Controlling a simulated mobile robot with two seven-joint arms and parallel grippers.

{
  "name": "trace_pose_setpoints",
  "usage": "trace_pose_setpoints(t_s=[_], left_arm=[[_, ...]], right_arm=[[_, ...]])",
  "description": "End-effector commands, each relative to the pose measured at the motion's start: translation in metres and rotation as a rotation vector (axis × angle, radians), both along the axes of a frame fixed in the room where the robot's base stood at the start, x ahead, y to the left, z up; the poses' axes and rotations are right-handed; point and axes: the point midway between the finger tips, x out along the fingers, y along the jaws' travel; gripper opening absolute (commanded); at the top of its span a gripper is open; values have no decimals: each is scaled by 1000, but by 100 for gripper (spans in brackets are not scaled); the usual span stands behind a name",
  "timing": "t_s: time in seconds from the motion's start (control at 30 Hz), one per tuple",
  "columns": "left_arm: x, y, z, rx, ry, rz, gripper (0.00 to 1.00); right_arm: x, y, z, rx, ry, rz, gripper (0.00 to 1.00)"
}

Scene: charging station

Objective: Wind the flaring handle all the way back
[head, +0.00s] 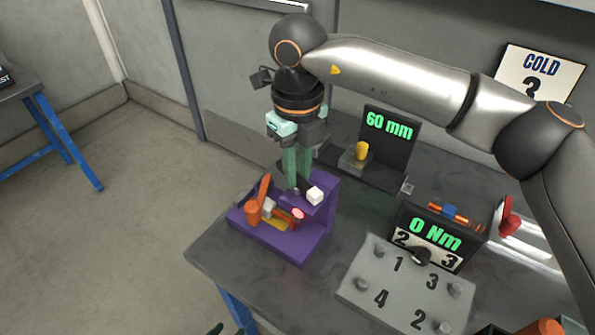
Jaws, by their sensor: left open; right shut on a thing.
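The purple flaring fixture (318,228) stands on the grey bench's left part. The gripped part is mostly hidden by the fingers; a dark piece shows beside the tips. Only the tips of my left gripper (215,330) show at the bottom edge, open and away from the fixture.
A "60 mm" display (389,135) with a yellow peg (362,151) stands behind. A "0 Nm" display (437,233) and a numbered grey plate (400,290) stand to the right. The floor left of the bench is clear; another blue-legged table (50,120) is at far left.

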Motion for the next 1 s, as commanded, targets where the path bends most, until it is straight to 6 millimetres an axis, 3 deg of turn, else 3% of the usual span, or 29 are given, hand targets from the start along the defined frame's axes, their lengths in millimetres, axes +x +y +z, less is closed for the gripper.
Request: trace_pose_setpoints(t_s=[0.33, 0.87, 0.9, 1.0], left_arm=[[4, 0, -2, 2, -6, -4, 50], [3, 0, -2, 1, -5, -5, 50], [3, 0, -2, 1, -4, -4, 50], [1, 0, -3, 1, -1, -4, 50]], right_arm=[[1, 0, 1, 1, -2, 130, 0], [1, 0, 1, 1, -2, 150, 0], [1, 0, 1, 1, -2, 149, 27], [0, 0, 1, 1, -2, 149, 38]])
